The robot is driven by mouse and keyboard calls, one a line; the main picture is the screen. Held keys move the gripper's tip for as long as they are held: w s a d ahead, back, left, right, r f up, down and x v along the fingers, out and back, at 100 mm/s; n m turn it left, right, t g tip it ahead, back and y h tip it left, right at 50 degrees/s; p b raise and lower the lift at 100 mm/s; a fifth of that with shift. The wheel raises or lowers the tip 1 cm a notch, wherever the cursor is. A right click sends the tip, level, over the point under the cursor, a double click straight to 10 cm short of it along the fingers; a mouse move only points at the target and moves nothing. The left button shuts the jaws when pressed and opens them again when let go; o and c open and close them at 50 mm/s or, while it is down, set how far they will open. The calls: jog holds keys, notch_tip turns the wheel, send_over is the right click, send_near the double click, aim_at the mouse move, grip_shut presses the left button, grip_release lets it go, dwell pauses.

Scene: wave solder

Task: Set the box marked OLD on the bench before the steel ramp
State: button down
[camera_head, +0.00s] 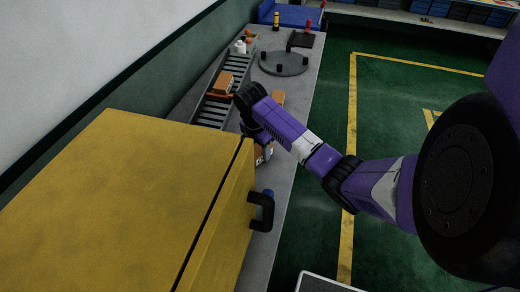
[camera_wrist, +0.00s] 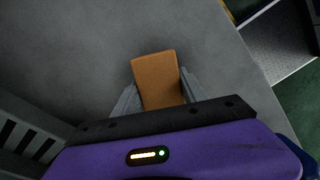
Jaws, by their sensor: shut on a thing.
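My gripper (camera_wrist: 158,92) is shut on an orange-brown box (camera_wrist: 155,72) in the wrist view, with one finger on each side. Grey bench top (camera_wrist: 85,45) shows around the box; I cannot tell whether the box touches it. No OLD marking is readable on the face I see. The steel ramp (camera_wrist: 28,138), with dark slots, is at the lower left of the wrist view. In the head view the slatted ramp (camera_head: 228,65) runs along the wall side of the bench, with a brown box (camera_head: 225,82) on it. My arm and the yellow cabinet partly hide the gripper there.
A large yellow cabinet (camera_head: 120,190) with a black handle (camera_head: 262,212) fills the near left in the head view. A round grey plate with black posts (camera_head: 285,66) stands farther along the bench. A blue bin (camera_head: 290,16) is at the far end. Green floor lies right.

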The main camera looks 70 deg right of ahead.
aim_at(258, 149)
jog(key=shift+f, duration=0.15)
jog(key=c, duration=0.6)
grip_release()
jog(key=shift+o, duration=0.2)
jog(key=r, duration=0.5)
jog(key=a+r, duration=0.1)
jog(key=r, duration=0.1)
jog(key=shift+w+r+b, duration=0.25)
jog(key=shift+r+b, duration=0.05)
